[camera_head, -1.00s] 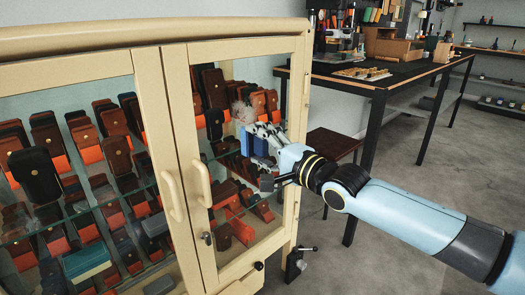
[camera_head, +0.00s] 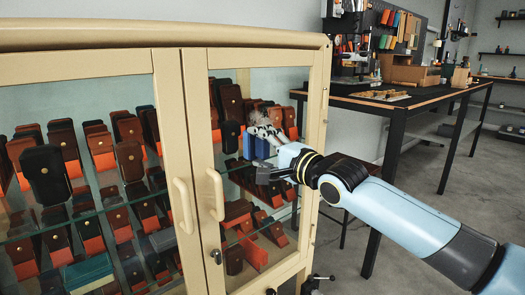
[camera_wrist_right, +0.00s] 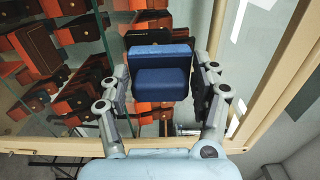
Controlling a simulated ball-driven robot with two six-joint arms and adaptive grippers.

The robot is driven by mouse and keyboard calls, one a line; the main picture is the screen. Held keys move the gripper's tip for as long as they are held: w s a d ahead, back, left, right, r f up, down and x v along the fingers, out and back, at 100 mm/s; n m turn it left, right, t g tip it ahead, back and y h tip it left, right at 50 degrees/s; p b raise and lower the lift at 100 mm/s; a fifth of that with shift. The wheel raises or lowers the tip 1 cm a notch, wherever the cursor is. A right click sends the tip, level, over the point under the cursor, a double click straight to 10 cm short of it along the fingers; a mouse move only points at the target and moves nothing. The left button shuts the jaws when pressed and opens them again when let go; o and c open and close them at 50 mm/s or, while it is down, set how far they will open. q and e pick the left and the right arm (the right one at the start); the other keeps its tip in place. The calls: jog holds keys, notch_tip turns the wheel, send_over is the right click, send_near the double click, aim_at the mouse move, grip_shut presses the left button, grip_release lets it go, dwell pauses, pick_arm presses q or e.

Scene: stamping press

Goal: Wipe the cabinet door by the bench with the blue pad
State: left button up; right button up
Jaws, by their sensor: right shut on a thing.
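The cabinet door by the bench (camera_head: 196,120) is the right one of two cream-framed glass doors, and it looks closed. A pale grey smudge (camera_head: 257,112) shows on its glass, in the upper part. My right gripper (camera_head: 262,151) is shut on the blue pad (camera_head: 259,146), just below the smudge, in front of the glass. In the wrist view the blue pad (camera_wrist_right: 162,82) sits between both fingers of the right gripper (camera_wrist_right: 160,92). I cannot tell whether the pad touches the glass. My left gripper is not in view.
The left door (camera_head: 165,110) has its own handle beside the right door's handle (camera_head: 214,195). Shelves behind the glass hold many brown, black and orange cases. A dark bench (camera_head: 405,103) with tools stands to the right. Grey floor (camera_head: 440,205) is open in front of it.

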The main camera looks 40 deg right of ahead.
jog(key=shift+w, duration=0.15)
jog(key=shift+w+b, duration=0.8)
jog(key=shift+b, duration=0.05)
dwell(0.3)
